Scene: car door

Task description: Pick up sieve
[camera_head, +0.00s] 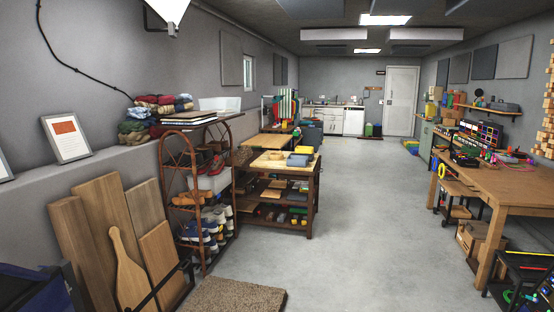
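I cannot make out a sieve anywhere in the head view. On the wooden cart (310,200) in the middle left lie a yellowish bowl-like item (277,155) and a blue-grey container (298,160); they are too small to identify surely. Neither of my grippers is in view.
A shoe rack (165,159) and wooden boards (100,215) line the left wall. A brown mat (236,297) lies on the floor at the front. A wooden workbench (505,190) with clutter stands at right. The grey floor (365,220) between is clear back to the white door (401,100).

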